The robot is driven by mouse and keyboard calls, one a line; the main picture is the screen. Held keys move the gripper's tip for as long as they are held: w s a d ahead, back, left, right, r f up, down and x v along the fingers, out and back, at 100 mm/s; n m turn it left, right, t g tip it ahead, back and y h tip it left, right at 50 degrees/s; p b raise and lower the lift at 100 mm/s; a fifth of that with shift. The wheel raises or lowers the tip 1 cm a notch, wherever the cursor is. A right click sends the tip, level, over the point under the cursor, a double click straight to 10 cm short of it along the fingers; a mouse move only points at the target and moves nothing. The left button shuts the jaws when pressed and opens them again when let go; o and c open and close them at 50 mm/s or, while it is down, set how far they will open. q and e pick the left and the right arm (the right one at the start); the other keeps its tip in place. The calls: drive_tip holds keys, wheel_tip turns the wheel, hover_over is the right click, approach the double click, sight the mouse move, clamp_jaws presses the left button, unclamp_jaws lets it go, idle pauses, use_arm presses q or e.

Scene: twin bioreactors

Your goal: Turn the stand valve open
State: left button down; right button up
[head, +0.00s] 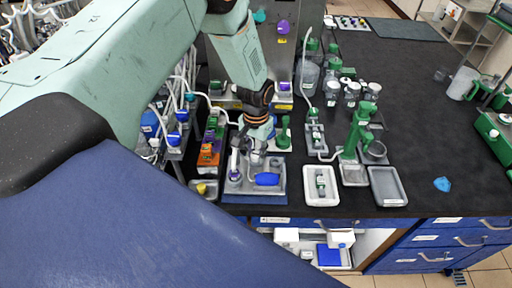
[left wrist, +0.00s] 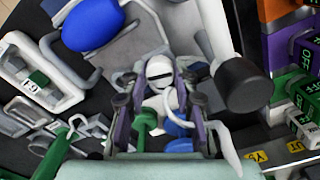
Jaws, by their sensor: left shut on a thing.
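My left gripper (head: 256,152) reaches down over a grey tray-like stand (head: 232,197) near the front edge of the black bench. In the left wrist view its fingers (left wrist: 160,105) close around a small white fitting with a dark band (left wrist: 160,72), which I take to be the stand valve. Blue parts (left wrist: 178,128) show between and behind the fingers. The fingers hide much of the valve, so I cannot tell its turn angle. A blue oval piece (head: 267,179) lies on the stand beside the gripper; it also shows in the left wrist view (left wrist: 92,24). My right gripper is out of view.
Left of the stand is a row of orange, green and purple blocks (head: 209,155). To the right are a white tray with a green-marked part (head: 321,200), a green upright device (head: 357,130) and an empty grey tray (head: 389,190).

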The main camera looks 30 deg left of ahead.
sight(255, 154)
use_arm(q)
drive_tip(key=shift+w+r+n+p, duration=0.1)
drive_tip(key=shift+n+p, duration=0.35)
drive_tip(key=shift+n, duration=0.75)
drive_tip(key=c, duration=1)
unclamp_jaws()
wheel_tip(255, 154, up, 12)
drive_tip(key=shift+f, duration=0.1)
drive_tip(key=shift+s, duration=0.2)
